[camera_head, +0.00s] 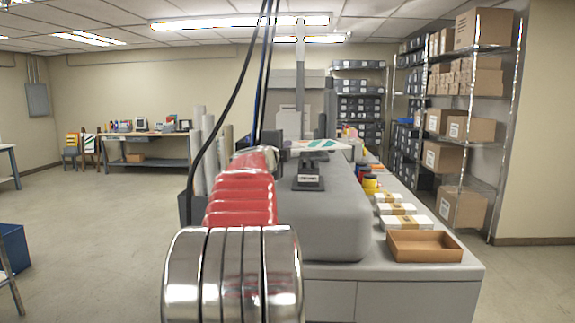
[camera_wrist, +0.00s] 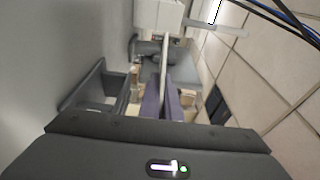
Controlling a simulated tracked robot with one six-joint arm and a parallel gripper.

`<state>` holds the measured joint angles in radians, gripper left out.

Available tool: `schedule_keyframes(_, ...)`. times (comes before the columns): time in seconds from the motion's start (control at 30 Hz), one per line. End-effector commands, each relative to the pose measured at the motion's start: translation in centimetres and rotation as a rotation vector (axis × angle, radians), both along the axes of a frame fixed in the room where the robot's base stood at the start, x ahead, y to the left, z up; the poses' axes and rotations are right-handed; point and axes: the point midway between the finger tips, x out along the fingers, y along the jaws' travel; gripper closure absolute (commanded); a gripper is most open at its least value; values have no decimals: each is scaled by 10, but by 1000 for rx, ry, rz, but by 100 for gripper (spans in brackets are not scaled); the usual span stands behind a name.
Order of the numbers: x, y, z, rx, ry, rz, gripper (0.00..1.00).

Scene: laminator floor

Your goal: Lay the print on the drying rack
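The print (camera_head: 318,145) is a thin pale sheet with green and coloured patches. In the head view it is level, above the grey machine, at the end of my red arm. In the wrist view the print (camera_wrist: 165,62) shows edge-on as a narrow white strip between the purple-grey fingers. My gripper (camera_wrist: 163,98) is closed on this strip. A small dark stand with a white label (camera_head: 308,181) is on top of the grey machine (camera_head: 335,215), below the print. I cannot pick out the drying rack for certain.
An orange-brown tray (camera_head: 424,233) and several white-and-tan packs (camera_head: 403,221) lie on the counter at right. Shelves with cardboard boxes (camera_head: 463,128) stand behind. Tall pale rolls (camera_head: 199,150) stand left of the arm. A workbench (camera_head: 148,135) is at the far wall; the left floor is mostly clear.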

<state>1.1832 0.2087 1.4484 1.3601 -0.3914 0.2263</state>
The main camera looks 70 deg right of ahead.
Motion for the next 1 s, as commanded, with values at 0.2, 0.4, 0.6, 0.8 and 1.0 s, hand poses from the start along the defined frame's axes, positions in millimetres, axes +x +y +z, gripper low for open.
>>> schedule_keyframes(0.2, -1, 0, -11, -1, 0, -1, 100)
schedule_keyframes(0.4, -1, 0, -11, -1, 0, -2, 100)
schedule_keyframes(0.6, -2, -1, -17, 1, 0, -3, 100)
schedule_keyframes(0.8, -2, -1, -39, 2, 3, -3, 100)
schedule_keyframes(1.0, -2, 0, -53, 0, 0, -3, 100)
